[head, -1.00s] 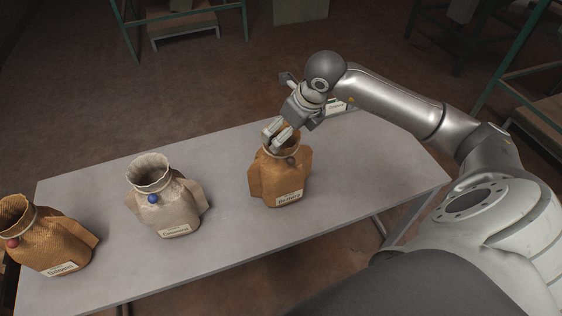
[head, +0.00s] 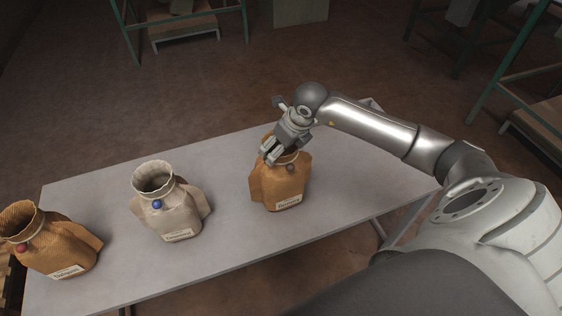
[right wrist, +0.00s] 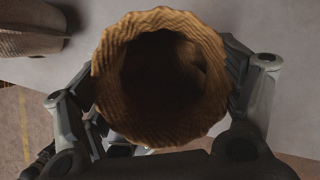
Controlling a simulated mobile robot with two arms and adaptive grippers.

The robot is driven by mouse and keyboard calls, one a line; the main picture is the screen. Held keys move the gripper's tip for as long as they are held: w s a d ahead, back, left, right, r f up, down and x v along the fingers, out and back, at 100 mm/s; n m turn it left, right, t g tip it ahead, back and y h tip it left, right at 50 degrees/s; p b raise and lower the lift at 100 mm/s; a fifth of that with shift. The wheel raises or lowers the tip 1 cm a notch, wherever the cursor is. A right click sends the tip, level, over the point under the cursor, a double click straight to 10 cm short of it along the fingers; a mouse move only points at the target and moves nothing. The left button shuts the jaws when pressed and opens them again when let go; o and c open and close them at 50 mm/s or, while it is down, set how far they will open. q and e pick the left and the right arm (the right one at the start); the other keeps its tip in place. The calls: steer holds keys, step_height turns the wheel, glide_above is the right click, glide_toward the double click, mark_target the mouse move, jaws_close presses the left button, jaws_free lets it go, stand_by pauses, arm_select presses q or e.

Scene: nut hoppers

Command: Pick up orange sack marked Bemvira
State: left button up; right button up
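An orange-brown sack (head: 279,188) with an open top, a tied neck and a pale label stands upright on the table at the right; the label is too small to read surely. My right gripper (head: 271,152) is at its neck from above. In the right wrist view, the sack's round mouth (right wrist: 160,75) lies between the two spread fingers. The fingers are open around the neck; the flared rim hides their tips, so I cannot tell whether they touch it. My left gripper is not in view.
A grey-white sack (head: 172,212) with a blue bead stands in the middle of the grey table (head: 120,272). Another orange-brown sack (head: 55,245) with a red bead stands at the left end. Bare table lies between the sacks. Green-framed racks (head: 130,38) stand beyond.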

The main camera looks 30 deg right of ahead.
steer(key=c, duration=0.7)
steer(key=shift+w+r, duration=0.1)
steer(key=shift+r, duration=0.05)
